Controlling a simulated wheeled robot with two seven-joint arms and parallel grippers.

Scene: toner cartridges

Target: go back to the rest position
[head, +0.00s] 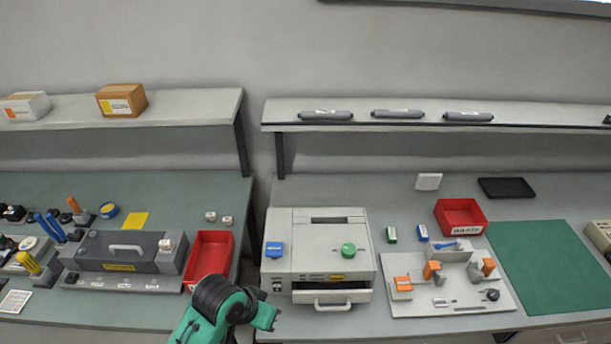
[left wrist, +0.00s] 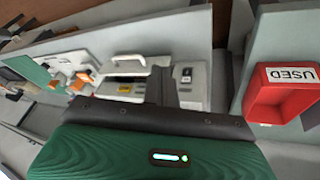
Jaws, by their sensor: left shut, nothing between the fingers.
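My left arm (head: 215,310) comes in at the bottom of the head view, green with a black joint, in front of the gap between the two benches. In the left wrist view my left gripper (left wrist: 162,88) is shut, its dark fingers together with nothing between them. In that view it lies in front of the printer (left wrist: 192,75), which appears turned. The head view shows the grey printer (head: 318,240) on the right bench, its front drawer (head: 332,297) partly out. My right gripper is in neither view.
A red tray (head: 192,262) on the left bench stands close to my arm; a red tray marked USED (left wrist: 267,100) shows in the wrist view. Three grey cartridges (head: 397,113) lie on the right shelf. A fixture board (head: 460,303) and green mat (head: 545,265) lie right of the printer.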

